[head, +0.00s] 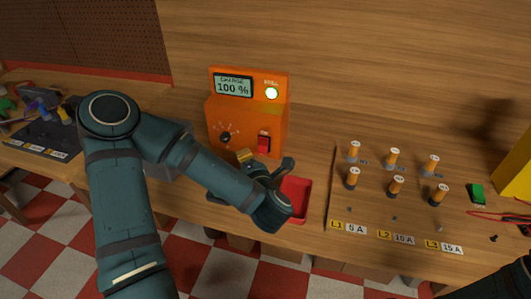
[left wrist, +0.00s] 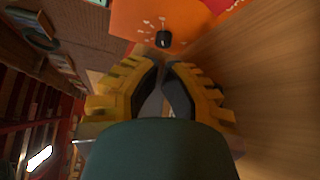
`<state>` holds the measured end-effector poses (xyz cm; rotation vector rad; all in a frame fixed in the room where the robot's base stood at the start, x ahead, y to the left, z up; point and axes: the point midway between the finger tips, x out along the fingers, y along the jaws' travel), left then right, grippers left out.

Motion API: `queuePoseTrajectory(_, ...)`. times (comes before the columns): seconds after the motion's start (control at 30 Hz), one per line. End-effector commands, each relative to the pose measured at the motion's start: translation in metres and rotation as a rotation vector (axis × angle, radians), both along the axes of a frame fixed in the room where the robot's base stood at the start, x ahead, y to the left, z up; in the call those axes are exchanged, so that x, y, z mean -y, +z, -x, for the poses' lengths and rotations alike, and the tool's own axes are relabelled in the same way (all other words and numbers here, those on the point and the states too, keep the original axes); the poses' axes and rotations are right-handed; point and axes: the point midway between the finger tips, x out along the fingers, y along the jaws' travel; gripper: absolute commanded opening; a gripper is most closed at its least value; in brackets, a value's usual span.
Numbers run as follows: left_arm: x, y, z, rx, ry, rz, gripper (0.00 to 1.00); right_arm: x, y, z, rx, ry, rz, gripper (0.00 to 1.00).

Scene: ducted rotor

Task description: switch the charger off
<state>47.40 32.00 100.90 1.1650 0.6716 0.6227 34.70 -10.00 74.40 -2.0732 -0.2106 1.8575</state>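The charger (head: 221,115) is an orange box standing on the wooden bench. Its display reads 100 %, and a round lamp on it glows pale green. On its front are a black knob (head: 225,137) and a red switch (head: 264,144). My left gripper (head: 245,157) is just in front of the charger's lower front, below and between knob and switch. In the left wrist view its fingertips (left wrist: 162,66) come together with nothing seen between them, and the knob (left wrist: 163,39) shows beyond them. The switch's exact position is unclear. My right gripper is out of view.
A red tray (head: 297,199) lies right of my left wrist. A green block (head: 477,193) and red leads lie beyond. Tools lie on a dark mat (head: 40,140) at left.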

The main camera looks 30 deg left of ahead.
Motion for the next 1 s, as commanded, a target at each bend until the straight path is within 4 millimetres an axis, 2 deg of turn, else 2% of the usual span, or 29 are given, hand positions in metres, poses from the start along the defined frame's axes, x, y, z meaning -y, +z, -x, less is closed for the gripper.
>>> queuePoseTrajectory(0.43, -0.001, -0.004, -0.006, 0.000, 0.001, 0.000, 0.00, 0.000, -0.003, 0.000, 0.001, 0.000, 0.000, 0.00)
queuePoseTrajectory(1.0, -0.015, -0.033, -0.066, 0.000, -0.001, -0.001, 0.00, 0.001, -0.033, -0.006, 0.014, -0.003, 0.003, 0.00)
